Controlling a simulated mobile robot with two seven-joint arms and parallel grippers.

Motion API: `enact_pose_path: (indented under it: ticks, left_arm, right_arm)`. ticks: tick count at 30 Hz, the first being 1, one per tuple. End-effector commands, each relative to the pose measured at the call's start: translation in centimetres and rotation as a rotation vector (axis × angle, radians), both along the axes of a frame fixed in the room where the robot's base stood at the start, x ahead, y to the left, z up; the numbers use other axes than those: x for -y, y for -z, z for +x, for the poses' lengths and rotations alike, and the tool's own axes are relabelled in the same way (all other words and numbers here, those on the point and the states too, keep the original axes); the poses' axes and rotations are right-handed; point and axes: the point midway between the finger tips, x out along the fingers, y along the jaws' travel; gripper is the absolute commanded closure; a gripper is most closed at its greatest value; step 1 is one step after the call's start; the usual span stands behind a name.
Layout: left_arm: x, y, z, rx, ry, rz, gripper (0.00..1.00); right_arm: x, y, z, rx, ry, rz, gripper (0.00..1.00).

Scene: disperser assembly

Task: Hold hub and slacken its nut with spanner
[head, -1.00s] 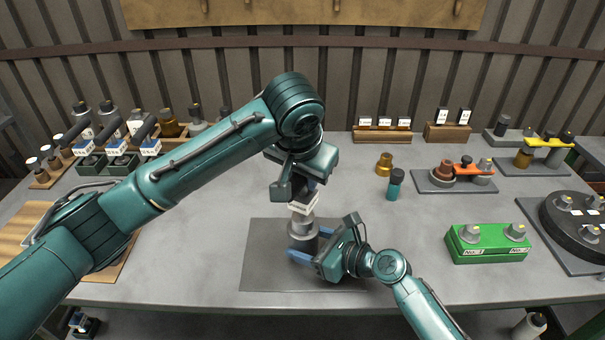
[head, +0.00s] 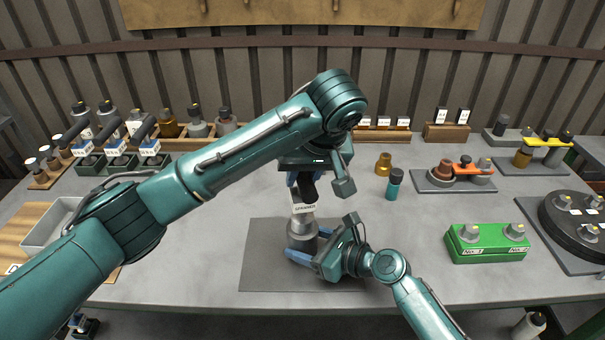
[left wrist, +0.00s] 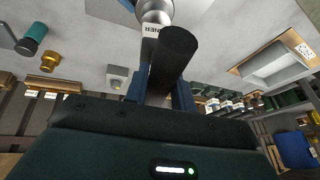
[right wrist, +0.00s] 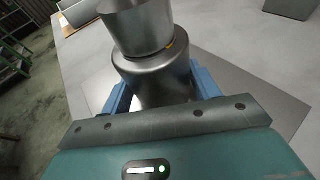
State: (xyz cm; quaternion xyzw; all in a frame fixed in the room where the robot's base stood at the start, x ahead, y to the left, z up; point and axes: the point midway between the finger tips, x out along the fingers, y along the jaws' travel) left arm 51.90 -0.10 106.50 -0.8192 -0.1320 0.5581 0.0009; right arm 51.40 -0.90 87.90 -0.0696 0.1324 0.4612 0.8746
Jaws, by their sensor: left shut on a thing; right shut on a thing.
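The hub (head: 300,238) is a grey metal cylinder standing upright on the dark mat (head: 262,270). My right gripper (head: 308,244) is shut around its lower body from the right; the right wrist view shows the hub (right wrist: 155,80) between the blue fingers. The spanner (head: 303,208) has a black handle and a white label, and stands above the hub. My left gripper (head: 305,184) is shut on its handle, which also shows in the left wrist view (left wrist: 172,58). A metal cylinder (right wrist: 138,25) sits over the hub's top. The nut cannot be made out.
A green block (head: 487,243) with two knobs stands at the right, beside a dark round carousel (head: 575,222). A teal-bodied bottle (head: 395,185) and a brass piece (head: 384,163) stand behind right. A pale tray (head: 50,228) is at left.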

Motion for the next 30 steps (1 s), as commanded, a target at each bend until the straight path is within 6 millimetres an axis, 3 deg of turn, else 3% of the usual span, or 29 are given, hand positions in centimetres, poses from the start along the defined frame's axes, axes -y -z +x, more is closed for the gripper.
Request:
enact_pose_path:
  ticks: [11,30]
  left_arm:
    - [0.0,-0.2,0.1,0.004,0.056,-0.003,1.00]
    - [0.0,-3.7,0.1,0.005,0.057,-0.001,1.00]
  right_arm:
    - [0.0,0.0,0.0,0.000,-0.001,0.000,0.77]
    - [0.0,0.0,0.0,0.000,-0.001,0.000,0.77]
